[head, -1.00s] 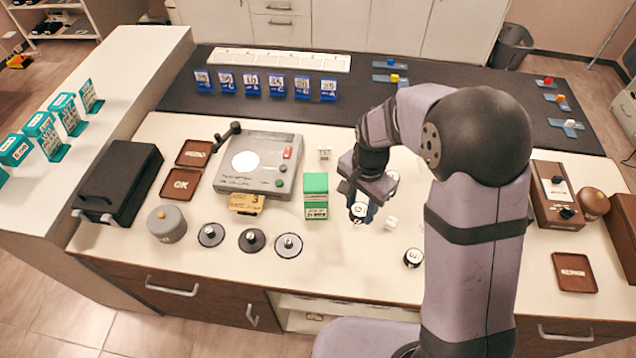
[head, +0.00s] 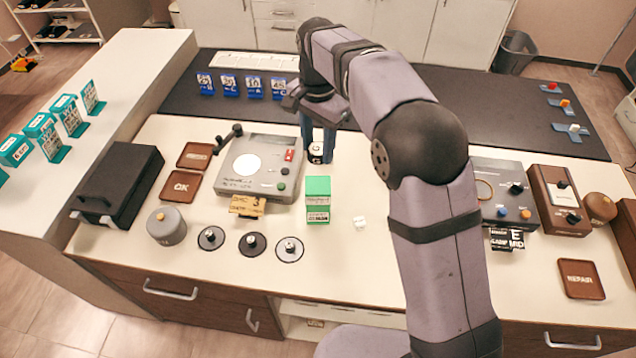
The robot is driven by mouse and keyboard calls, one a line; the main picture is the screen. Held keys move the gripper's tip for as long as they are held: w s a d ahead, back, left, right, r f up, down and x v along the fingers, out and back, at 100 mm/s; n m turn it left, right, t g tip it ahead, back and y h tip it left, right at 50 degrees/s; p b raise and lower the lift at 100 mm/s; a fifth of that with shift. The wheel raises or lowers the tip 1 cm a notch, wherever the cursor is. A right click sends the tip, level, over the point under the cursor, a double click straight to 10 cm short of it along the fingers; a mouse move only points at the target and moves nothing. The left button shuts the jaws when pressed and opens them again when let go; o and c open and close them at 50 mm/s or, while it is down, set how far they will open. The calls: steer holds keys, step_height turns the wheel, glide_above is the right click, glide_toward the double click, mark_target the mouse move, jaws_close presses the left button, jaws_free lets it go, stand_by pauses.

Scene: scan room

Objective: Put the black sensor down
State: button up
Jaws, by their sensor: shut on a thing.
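My gripper (head: 317,154) is in the head view, right of the grey tester and behind the green box. Its fingers point down and are shut on a small dark round piece with a white lettered face (head: 316,150), which looks like the black sensor. The fingers hide most of its sides. I cannot tell whether it touches the white bench top or hangs just above it.
The grey tester (head: 235,183) stands to the left, the green box (head: 318,188) in front. A small white cube (head: 360,222) lies on the bench. A control box (head: 495,178) and brown REPAIR tray (head: 581,279) are at right. My arm hides the bench's right-middle.

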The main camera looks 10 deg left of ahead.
mark_target(318, 184)
steer(key=shift+f+p, duration=1.7)
steer(key=shift+f, duration=3.3)
steer(key=shift+f, duration=0.2)
steer(key=o, duration=1.1)
steer(key=shift+r, duration=0.1)
step_height(318, 184, up, 12)
steer(key=b, duration=0.3)
steer(key=shift+r, duration=0.1)
